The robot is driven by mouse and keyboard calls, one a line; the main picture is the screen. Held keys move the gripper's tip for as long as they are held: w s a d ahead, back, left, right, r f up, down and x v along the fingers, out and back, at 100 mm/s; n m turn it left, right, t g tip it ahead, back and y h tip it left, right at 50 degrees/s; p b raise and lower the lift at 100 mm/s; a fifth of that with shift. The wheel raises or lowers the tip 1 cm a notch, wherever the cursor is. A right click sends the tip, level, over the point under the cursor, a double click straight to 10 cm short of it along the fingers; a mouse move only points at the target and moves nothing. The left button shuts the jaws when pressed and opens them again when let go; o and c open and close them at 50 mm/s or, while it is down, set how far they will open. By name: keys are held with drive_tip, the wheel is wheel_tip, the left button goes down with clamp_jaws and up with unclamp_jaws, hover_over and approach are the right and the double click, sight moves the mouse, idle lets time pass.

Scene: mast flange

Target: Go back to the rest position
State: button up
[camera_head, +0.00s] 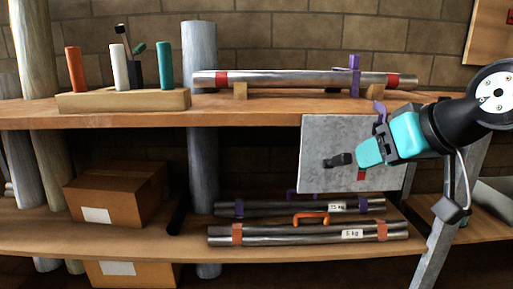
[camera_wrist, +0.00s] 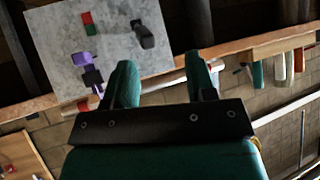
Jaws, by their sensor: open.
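My gripper (camera_head: 364,154) is teal and black and reaches in from the right, in front of a grey metal plate at the shelf front. In the wrist view my gripper (camera_wrist: 162,76) shows two teal fingers spread apart, with nothing held between them. The grey plate (camera_wrist: 50,45) is ahead and to the left of the fingers there. In the head view the plate (camera_head: 318,135) is partly hidden by the gripper.
A metal pipe (camera_head: 290,78) rests on wooden blocks on the upper shelf (camera_head: 110,118). A purple clamp (camera_head: 354,75) stands at it. Pipe bundles (camera_head: 280,234) and a cardboard box (camera_head: 125,195) are on the lower shelf. The plate bears a black handle (camera_wrist: 145,37) and purple part (camera_wrist: 80,59).

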drive_tip(key=s+a+f+n+g, duration=0.25)
drive_tip(key=s+f+g, duration=0.25)
drive_tip(key=s, duration=0.4)
drive_tip(key=s+a+f+n+g, duration=0.1)
drive_tip(key=s+a+f+g, duration=0.25)
drive_tip(key=s+f, duration=0.4)
wheel_tip(320, 180, up, 39)
drive_tip(key=s+p, duration=0.1)
drive_tip(key=p, duration=3.6)
drive_tip(key=shift+s+d+g, duration=0.25)
drive_tip(key=shift+d+g, duration=0.1)
drive_tip(key=shift+d, duration=0.1)
